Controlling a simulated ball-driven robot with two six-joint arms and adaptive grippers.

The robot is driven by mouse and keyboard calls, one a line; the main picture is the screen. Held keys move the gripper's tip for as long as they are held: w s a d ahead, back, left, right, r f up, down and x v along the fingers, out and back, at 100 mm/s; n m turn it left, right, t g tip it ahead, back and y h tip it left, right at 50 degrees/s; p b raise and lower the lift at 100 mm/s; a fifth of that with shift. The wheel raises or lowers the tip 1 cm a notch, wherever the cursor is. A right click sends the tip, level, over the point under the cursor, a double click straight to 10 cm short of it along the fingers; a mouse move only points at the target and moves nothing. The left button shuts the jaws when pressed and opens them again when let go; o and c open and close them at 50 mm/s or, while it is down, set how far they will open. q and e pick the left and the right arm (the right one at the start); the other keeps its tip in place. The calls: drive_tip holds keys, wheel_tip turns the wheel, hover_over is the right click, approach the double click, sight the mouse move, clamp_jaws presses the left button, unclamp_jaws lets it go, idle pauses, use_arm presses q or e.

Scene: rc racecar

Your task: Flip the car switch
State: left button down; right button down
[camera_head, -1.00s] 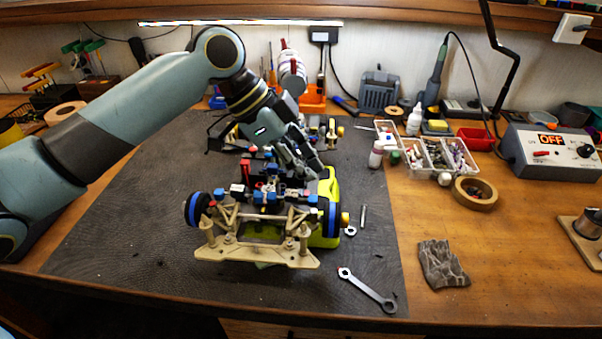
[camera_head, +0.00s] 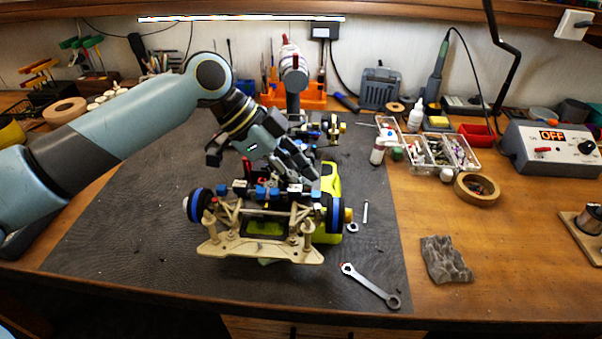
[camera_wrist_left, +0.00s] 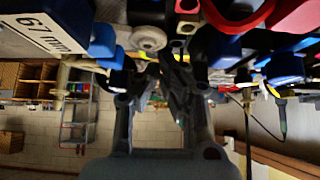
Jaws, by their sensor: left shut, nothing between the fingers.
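The RC car chassis (camera_head: 260,246) stands on the dark mat, with blue-rimmed black wheels and tan suspension parts at its near end. My left gripper (camera_head: 311,174) is over the car's middle, its shut, empty fingers pointing down and right, close above the blue and black parts on top. I cannot tell whether they touch. In the left wrist view the gripper (camera_wrist_left: 178,62) has its fingers together just by the car's parts, including a blue block labelled 67mm (camera_wrist_left: 52,32). The switch cannot be told apart from the other parts. My right gripper is not in view.
A yellow-green part (camera_head: 329,185) lies beside and under the car. A wrench (camera_head: 370,287) lies at the mat's front right. Trays of small parts (camera_head: 440,152), a tape roll (camera_head: 477,189) and a power unit (camera_head: 553,152) stand at right. The mat's left side is clear.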

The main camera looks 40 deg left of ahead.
use_arm(q)
drive_tip(key=shift+w+d, duration=0.5)
drive_tip(key=shift+d, duration=0.35)
drive_tip(key=shift+r, duration=0.1)
drive_tip(key=r+p, duration=0.2)
drive_tip(key=r, duration=0.1)
drive_tip(key=r+p, duration=0.1)
drive_tip(key=p, duration=0.1)
drive_tip(key=shift+w+d+r, duration=0.2)
drive_tip(key=shift+w, duration=0.05)
drive_tip(key=b+v, duration=0.2)
drive_tip(key=v, duration=0.7)
drive_tip(key=shift+r, duration=0.4)
drive_tip(key=shift+d, duration=0.15)
